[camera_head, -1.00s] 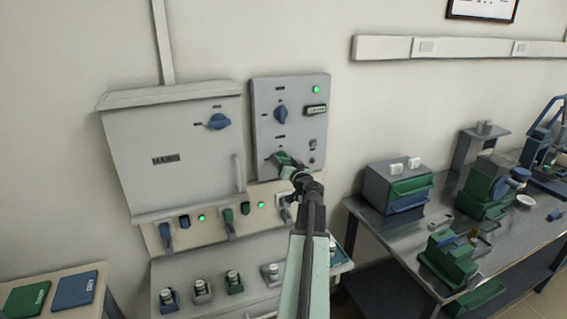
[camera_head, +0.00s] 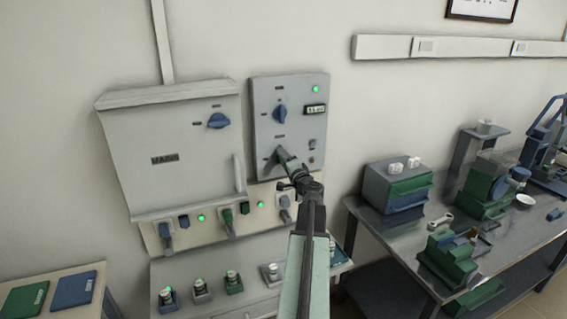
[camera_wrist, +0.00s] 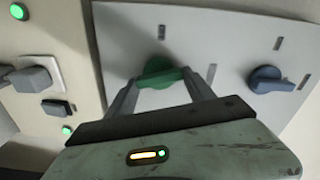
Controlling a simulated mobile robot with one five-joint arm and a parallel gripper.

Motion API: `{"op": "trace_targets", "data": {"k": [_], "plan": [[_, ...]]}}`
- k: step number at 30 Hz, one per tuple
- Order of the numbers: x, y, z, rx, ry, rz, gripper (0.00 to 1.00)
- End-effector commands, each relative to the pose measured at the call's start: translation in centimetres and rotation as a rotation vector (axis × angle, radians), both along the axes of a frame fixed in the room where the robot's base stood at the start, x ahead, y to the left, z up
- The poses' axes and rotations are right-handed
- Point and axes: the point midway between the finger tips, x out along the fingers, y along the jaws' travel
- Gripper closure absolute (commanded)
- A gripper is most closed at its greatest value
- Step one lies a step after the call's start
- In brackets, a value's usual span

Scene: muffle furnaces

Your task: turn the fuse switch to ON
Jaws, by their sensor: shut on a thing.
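In the wrist view, a green rotary knob (camera_wrist: 158,70) sits on a light grey panel (camera_wrist: 232,38). My gripper (camera_wrist: 160,77) is shut on this knob, one finger on each side. The knob is tilted in the picture, and the nearby marks are too small to read, so I cannot tell which is ON. In the head view, my gripper (camera_head: 281,155) reaches the lower part of the right wall panel (camera_head: 262,125) and hides most of the knob. A blue rotary knob (camera_head: 280,114) on the same panel stands free above it; it also shows in the wrist view (camera_wrist: 271,79).
A large grey cabinet (camera_head: 185,180) with a blue knob (camera_head: 218,121) hangs left of the panel. Below run a strip with levers and green lamps (camera_head: 201,218) and a grey bench unit (camera_head: 215,308). A metal table (camera_head: 400,238) with devices stands right.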

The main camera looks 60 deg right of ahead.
Motion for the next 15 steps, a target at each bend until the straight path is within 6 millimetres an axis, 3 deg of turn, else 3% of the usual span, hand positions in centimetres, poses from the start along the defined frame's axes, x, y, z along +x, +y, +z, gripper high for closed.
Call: {"op": "trace_targets", "data": {"k": [15], "plan": [[0.22,0.05,0.01,0.22,-0.165,0.005,0.79]]}}
